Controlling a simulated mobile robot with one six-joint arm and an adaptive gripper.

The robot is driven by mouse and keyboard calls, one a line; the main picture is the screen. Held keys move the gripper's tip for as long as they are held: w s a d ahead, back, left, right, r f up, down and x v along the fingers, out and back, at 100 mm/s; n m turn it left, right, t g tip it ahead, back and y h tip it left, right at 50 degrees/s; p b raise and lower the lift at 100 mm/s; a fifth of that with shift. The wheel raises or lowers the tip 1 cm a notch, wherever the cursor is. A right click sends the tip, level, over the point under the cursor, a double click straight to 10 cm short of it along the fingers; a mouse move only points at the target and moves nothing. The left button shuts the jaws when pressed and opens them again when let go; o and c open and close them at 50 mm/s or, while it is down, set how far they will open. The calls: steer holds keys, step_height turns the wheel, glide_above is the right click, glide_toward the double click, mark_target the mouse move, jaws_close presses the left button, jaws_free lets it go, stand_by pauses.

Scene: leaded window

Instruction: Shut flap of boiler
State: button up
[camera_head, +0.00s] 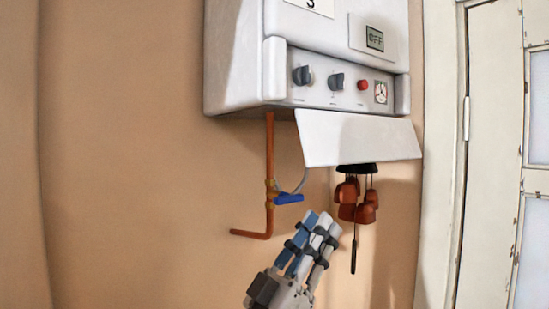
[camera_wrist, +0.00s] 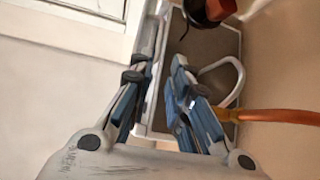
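The white boiler (camera_head: 237,55) hangs on the wall in the head view. Its flap (camera_head: 355,137) is open, hanging tilted forward and down from the lower edge, leaving the control panel (camera_head: 320,82) uncovered. My gripper (camera_head: 322,222) points up from below the flap, its fingertips apart from the flap in the picture. In the wrist view my gripper (camera_wrist: 160,68) shows a gap between its fingers and nothing held. A white-rimmed grey-brown panel (camera_wrist: 207,58) lies beyond the fingers; I cannot tell whether it is the flap or the boiler's underside.
A copper pipe (camera_head: 269,160) with a blue valve handle (camera_head: 288,198) runs below the boiler, left of my gripper. Reddish-brown hanging pieces (camera_head: 348,212) dangle just right of my fingertips. A white door (camera_head: 495,150) stands at the right. The wall at left is bare.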

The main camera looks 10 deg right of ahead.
mark_target(358, 159)
steer(key=p+x, duration=0.2)
steer(key=x, duration=1.4)
steer(key=shift+r, duration=0.2)
steer(key=shift+c, duration=0.2)
jaws_close()
